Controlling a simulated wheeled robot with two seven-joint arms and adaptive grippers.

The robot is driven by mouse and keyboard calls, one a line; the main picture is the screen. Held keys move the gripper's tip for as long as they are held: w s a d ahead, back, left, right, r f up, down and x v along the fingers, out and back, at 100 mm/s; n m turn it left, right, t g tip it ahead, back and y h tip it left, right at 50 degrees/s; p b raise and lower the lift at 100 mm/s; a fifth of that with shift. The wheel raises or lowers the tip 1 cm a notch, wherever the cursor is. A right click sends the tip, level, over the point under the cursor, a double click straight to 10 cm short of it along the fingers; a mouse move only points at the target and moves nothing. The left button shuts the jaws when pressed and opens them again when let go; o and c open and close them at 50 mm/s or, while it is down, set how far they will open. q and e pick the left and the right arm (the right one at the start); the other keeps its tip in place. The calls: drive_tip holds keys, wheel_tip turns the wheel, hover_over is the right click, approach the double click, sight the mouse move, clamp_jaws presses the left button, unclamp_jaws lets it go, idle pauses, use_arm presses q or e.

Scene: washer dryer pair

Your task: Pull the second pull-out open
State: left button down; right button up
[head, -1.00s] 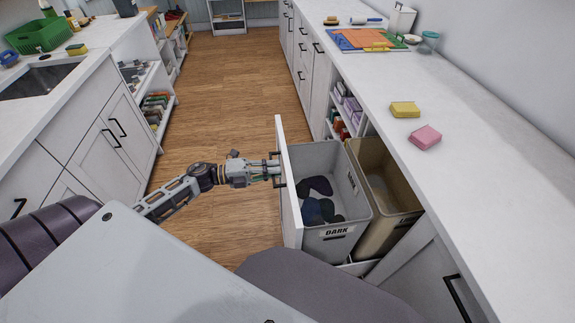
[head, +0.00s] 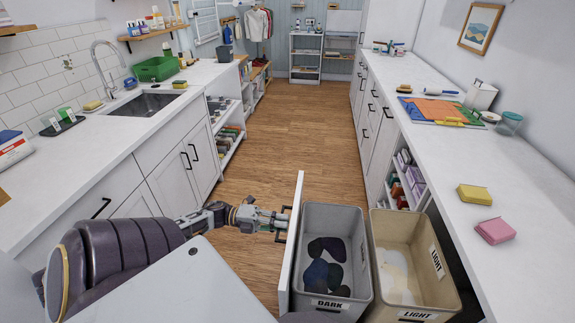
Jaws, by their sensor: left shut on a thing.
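The pull-out is open below the right counter, its white front panel (head: 291,250) standing out into the aisle. It carries a grey bin (head: 348,305) labelled DARK with dark cloths in it, and a beige bin (head: 440,295) labelled LIGHT with pale cloths in it. My left gripper (head: 281,226) is at the outer side of the panel, shut on its black handle (head: 284,235). The fingertips are small and partly hidden by the handle. My right gripper is not in view.
The wooden floor (head: 290,125) of the aisle is clear ahead. The right counter (head: 425,165) holds a yellow sponge (head: 474,194), a pink sponge (head: 495,231) and coloured boards (head: 440,110). The left counter (head: 100,150) has a sink (head: 145,103) and lower cabinets.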

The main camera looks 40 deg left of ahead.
use_arm(q)
drive_tip(key=c, duration=1.6)
unclamp_jaws()
drive_tip(key=shift+o, duration=0.2)
drive_tip(key=shift+a, duration=0.15)
drive_tip(key=v, duration=1.2)
drive_tip(key=shift+w, duration=0.1)
